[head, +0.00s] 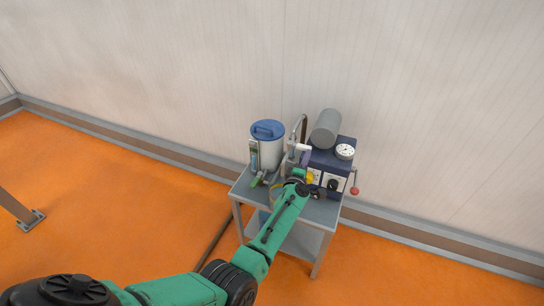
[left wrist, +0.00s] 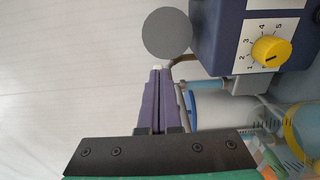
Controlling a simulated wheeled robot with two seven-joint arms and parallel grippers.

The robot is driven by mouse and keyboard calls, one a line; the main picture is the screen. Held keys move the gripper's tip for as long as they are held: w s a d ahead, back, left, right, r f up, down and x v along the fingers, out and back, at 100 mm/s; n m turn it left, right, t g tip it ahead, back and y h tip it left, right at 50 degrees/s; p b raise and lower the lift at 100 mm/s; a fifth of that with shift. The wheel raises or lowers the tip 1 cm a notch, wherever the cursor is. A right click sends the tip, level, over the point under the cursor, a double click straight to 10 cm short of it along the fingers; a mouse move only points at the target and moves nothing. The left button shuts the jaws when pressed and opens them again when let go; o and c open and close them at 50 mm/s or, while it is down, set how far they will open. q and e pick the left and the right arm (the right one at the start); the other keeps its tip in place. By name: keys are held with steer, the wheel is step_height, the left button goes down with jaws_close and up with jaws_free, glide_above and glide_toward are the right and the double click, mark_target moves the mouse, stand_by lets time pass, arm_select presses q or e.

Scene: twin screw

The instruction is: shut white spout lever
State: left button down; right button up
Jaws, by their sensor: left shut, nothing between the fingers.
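The small white spout lever (head: 298,147) shows in the head view, between the blue-lidded vessel and the dark blue machine box. My left gripper (head: 305,157), with purple fingers, is right beside it, and the arm comes up from below. In the left wrist view the two fingers (left wrist: 158,75) are closed together with nothing between them. A small white piece (left wrist: 157,67) shows at their tips; I cannot tell whether they touch it. The spout below the lever is mostly hidden behind my gripper. My right gripper is in neither view.
The vessel with the blue lid (head: 267,131) stands on the left of a grey metal table (head: 240,191). The dark blue box (head: 325,160) carries a grey cylinder (head: 326,129), a gauge (head: 345,151) and a yellow dial (left wrist: 271,49). A red-knobbed handle (head: 354,190) sticks out right. The wall is behind.

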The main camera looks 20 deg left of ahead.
arm_select(q)
steer(key=s+p, duration=0.6)
steer(key=s, duration=0.8)
steer(key=shift+s+p, duration=0.3)
